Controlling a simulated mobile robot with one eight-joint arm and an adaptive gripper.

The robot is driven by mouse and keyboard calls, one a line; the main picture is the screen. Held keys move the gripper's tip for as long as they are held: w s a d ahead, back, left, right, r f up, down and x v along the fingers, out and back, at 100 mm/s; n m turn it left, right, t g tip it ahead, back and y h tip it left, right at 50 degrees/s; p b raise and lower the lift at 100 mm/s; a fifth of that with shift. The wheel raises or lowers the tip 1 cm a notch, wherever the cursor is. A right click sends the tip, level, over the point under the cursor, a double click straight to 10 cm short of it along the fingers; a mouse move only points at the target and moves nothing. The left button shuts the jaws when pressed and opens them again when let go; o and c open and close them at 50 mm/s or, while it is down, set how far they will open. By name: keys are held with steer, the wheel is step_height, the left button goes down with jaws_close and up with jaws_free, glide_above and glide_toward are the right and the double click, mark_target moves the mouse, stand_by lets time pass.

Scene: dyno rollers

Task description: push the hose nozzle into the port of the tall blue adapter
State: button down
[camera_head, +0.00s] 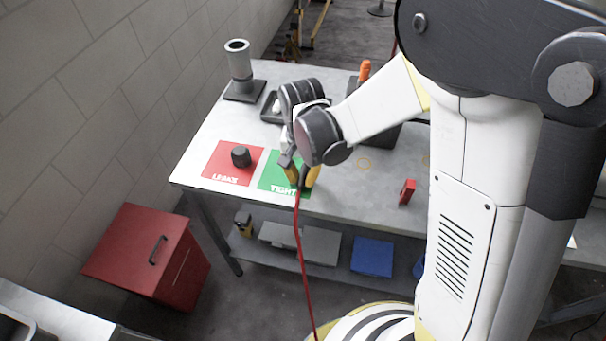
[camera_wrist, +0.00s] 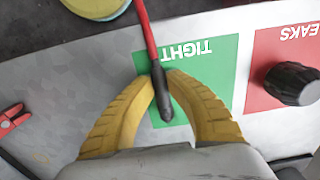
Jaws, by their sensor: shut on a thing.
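My gripper (camera_head: 302,180) is over the front edge of the green TIGHT mat (camera_head: 272,182). In the wrist view its yellow fingers (camera_wrist: 161,77) are shut on the black hose nozzle (camera_wrist: 166,103), whose tip points back toward the palm. The red hose (camera_wrist: 147,32) runs from the nozzle away past the table edge. In the head view the hose (camera_head: 304,255) hangs down in front of the table; the nozzle is hidden among the fingers there. I cannot make out a tall blue adapter in either view.
A black knob-like part (camera_head: 241,156) sits on the red LEAKS mat (camera_head: 222,172). A grey cylinder on a stand (camera_head: 239,68) is at the back left. A small red item (camera_head: 407,192) lies right of my gripper. A blue box (camera_head: 373,256) is on the lower shelf.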

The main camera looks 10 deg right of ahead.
mark_target(302, 178)
steer(key=shift+r+p, duration=2.5)
steer(key=shift+r, duration=1)
